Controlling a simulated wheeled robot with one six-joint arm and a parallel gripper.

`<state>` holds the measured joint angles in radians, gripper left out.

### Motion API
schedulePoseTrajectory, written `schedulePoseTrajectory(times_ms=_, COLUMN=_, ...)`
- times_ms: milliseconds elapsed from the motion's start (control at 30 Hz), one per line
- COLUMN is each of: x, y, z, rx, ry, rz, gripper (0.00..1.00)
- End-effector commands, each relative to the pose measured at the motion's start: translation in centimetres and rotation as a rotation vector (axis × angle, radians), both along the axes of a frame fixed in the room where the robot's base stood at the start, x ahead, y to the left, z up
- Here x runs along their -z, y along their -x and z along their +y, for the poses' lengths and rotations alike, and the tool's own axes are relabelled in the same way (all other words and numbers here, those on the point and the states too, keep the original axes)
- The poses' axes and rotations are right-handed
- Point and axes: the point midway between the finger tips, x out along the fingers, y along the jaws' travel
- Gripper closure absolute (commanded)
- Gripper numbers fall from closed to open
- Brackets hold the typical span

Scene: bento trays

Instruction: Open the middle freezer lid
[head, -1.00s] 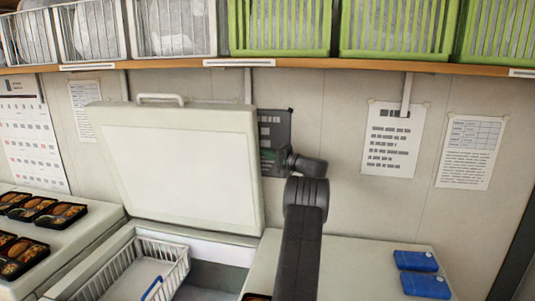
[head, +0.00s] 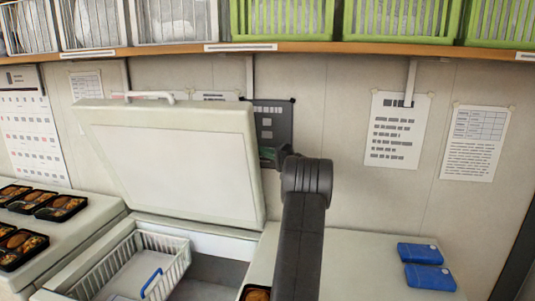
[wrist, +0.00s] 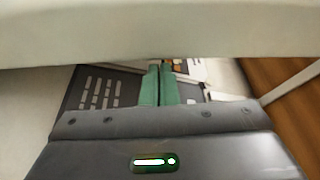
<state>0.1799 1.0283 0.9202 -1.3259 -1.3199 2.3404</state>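The middle freezer lid (head: 175,165) stands raised in the head view, tilted back steeply above the open chest, with its pale underside facing me. Its white handle (head: 148,96) is at the top edge. A pale band, probably the lid, crosses the top of that view. I cannot tell whether the gripper touches the lid.
Inside the open chest is a white wire basket (head: 180,262) with a blue handle. Bento boxes (head: 58,207) sit on the left lid. Blue packs (head: 428,277) lie on the right lid (head: 350,265). A shelf (head: 300,43) with crates runs above.

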Motion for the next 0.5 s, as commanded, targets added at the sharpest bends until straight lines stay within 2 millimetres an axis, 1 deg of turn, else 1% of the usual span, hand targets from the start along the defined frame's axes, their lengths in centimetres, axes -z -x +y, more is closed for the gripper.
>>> schedulePoseTrajectory(times_ms=33, x=0.1, y=0.6, z=0.2, rx=-0.003, ry=0.0, rz=0.003, gripper=1.0)
schedulePoseTrajectory(times_ms=100, x=0.3, y=1.2, z=0.3, rx=-0.003, ry=0.0, rz=0.003, gripper=1.0)
schedulePoseTrajectory(times_ms=200, x=0.4, y=1.7, z=0.4, rx=-0.002, ry=0.0, rz=0.003, gripper=1.0)
schedulePoseTrajectory(times_ms=500, x=0.4, y=1.9, z=0.4, rx=-0.002, ry=0.001, rz=0.002, gripper=1.0)
